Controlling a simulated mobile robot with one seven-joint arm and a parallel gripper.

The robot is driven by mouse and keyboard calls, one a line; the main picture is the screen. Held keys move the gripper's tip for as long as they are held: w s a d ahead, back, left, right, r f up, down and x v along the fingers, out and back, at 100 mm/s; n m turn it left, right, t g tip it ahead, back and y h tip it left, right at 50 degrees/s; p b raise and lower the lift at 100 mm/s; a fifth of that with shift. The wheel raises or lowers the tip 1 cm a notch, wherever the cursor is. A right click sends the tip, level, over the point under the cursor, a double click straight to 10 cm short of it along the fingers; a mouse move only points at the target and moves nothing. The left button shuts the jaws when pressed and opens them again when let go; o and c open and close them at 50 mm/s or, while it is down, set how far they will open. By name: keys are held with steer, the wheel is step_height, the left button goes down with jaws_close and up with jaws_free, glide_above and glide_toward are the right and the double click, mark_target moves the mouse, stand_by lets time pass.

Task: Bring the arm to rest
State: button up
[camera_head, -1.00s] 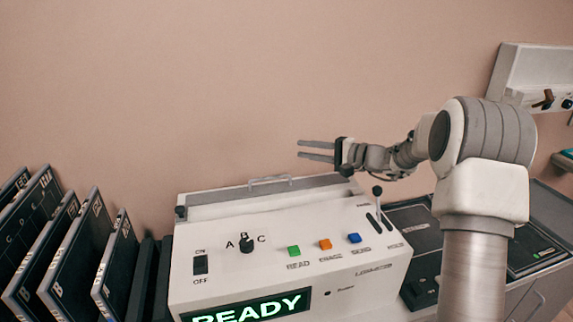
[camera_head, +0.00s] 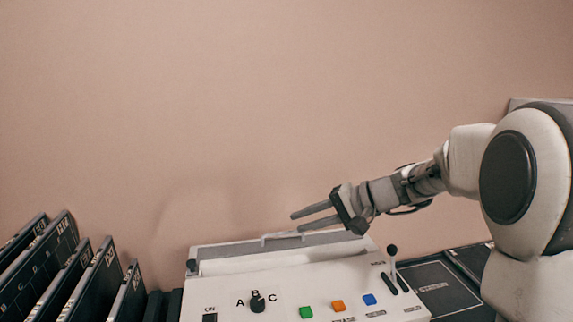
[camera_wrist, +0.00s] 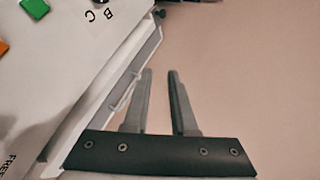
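My gripper (camera_head: 295,223) is at the end of my arm, which comes in from the right. Its two grey fingers are apart with nothing between them. It points left and slightly down, in front of the wall and just above the back edge of the white machine (camera_head: 330,275) in the head view. In the wrist view my gripper (camera_wrist: 160,73) shows an empty gap between its fingers, beside the machine's back edge and its wire handle (camera_wrist: 124,92). I cannot tell whether a finger touches the handle.
The machine has a lever (camera_head: 392,252), a knob (camera_head: 257,302) and green (camera_head: 306,313), orange (camera_head: 338,305) and blue (camera_head: 370,299) buttons. Dark upright panels (camera_head: 95,280) stand at the left. A dark surface (camera_head: 436,286) lies right of the machine. The wall above is clear.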

steer(key=s+d+n+h+p, duration=0.1)
steer(key=s+d+h, duration=0.2)
steer(key=s, duration=0.6)
steer(key=s+d+r+n+h+p, duration=0.1)
steer(key=s+d+n+h, duration=0.1)
steer(key=s, duration=0.7)
steer(key=s+d+r+n+t+h+p, duration=0.1)
steer(key=s+d+h, duration=0.3)
steer(key=s, duration=0.5)
steer(key=shift+s+d+n+h, duration=0.2)
steer(key=shift+s+n+h, duration=0.15)
steer(key=shift+h, duration=0.55)
steer(key=shift+a, duration=0.25)
